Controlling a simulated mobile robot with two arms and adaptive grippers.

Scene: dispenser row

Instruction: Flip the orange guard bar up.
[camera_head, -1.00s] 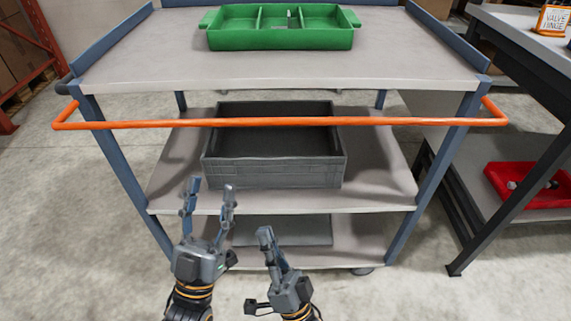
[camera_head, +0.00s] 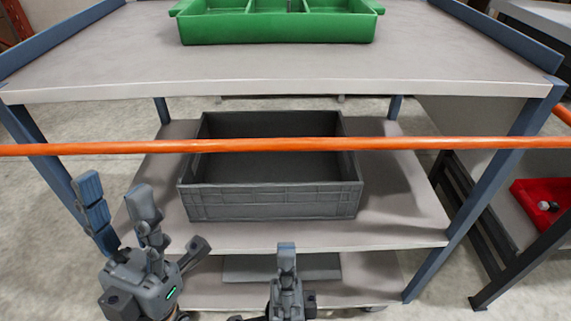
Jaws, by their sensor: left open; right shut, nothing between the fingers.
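The orange guard bar (camera_head: 420,143) runs level across the front of the cart, below its top shelf and in front of the grey crate's opening. Its left end lies outside the view; its right side arm shows at the right edge. My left gripper (camera_head: 115,205) is open and empty, with its fingers pointing up, below the bar at the left. My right gripper (camera_head: 286,250) is shut and empty, pointing up below the bar near the middle. Neither gripper appears to touch the bar.
A grey crate (camera_head: 270,203) stands on the cart's middle shelf (camera_head: 400,225), behind the bar. A green divided tray (camera_head: 280,30) sits on the top shelf (camera_head: 290,70). A red bin (camera_head: 545,210) is on a bench at the right. A flat grey item (camera_head: 240,268) lies on the bottom shelf.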

